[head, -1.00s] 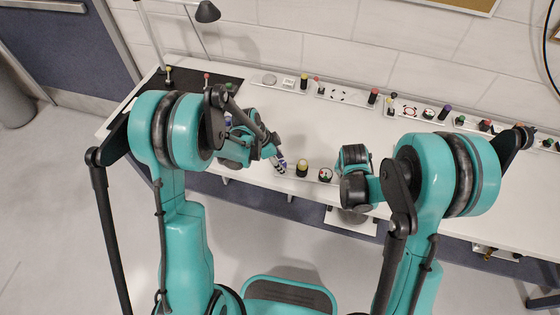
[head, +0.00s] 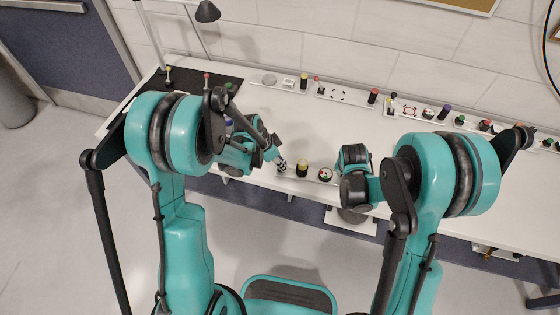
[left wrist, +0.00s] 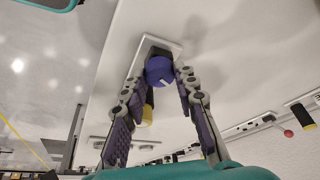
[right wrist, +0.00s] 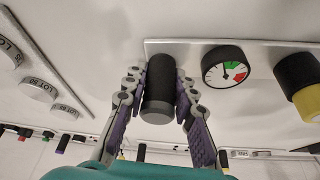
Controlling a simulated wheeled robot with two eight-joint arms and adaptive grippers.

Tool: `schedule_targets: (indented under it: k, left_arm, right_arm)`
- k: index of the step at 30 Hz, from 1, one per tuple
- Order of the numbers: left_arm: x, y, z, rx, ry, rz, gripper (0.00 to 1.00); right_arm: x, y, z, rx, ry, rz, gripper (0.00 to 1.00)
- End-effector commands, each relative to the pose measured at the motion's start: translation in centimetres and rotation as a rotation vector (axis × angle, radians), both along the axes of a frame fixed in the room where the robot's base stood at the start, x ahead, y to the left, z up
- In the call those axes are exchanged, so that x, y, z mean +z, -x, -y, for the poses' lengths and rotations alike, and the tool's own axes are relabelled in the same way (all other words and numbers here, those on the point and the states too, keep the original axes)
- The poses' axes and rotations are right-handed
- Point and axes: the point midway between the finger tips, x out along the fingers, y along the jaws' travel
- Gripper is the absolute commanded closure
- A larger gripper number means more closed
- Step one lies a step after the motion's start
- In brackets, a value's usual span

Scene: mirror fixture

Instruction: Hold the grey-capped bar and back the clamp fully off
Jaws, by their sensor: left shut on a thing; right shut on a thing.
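The grey-capped bar (right wrist: 159,98) is a black cylinder with a grey end, on a pale plate (right wrist: 192,44) in the right wrist view. My right gripper (right wrist: 160,76) is shut on it, one finger on each side. A blue-violet round knob (left wrist: 159,70), which looks like the clamp, sits on a dark base on a pale plate (left wrist: 174,44) in the left wrist view. My left gripper (left wrist: 160,80) is shut on the knob. In the head view my left gripper (head: 282,166) shows at the front of the bench; my right gripper is hidden behind its arm.
A round gauge (right wrist: 224,67) and a yellow-capped black bar (right wrist: 297,85) stand right of the grey-capped bar. The yellow-capped bar also shows between my grippers in the head view (head: 302,167). Several fixtures line the back of the bench (head: 285,125). A lamp (head: 207,12) stands back left.

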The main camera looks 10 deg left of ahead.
Motion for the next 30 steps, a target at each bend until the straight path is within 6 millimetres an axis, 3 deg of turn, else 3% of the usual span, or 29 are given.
schedule_targets:
  k: [30]
  left_arm:
    - [-0.02, 0.31, 0.69, 0.956, -0.002, 0.000, 1.00]
  right_arm:
    - [0.01, 0.00, -0.01, 0.000, 0.000, 0.000, 1.00]
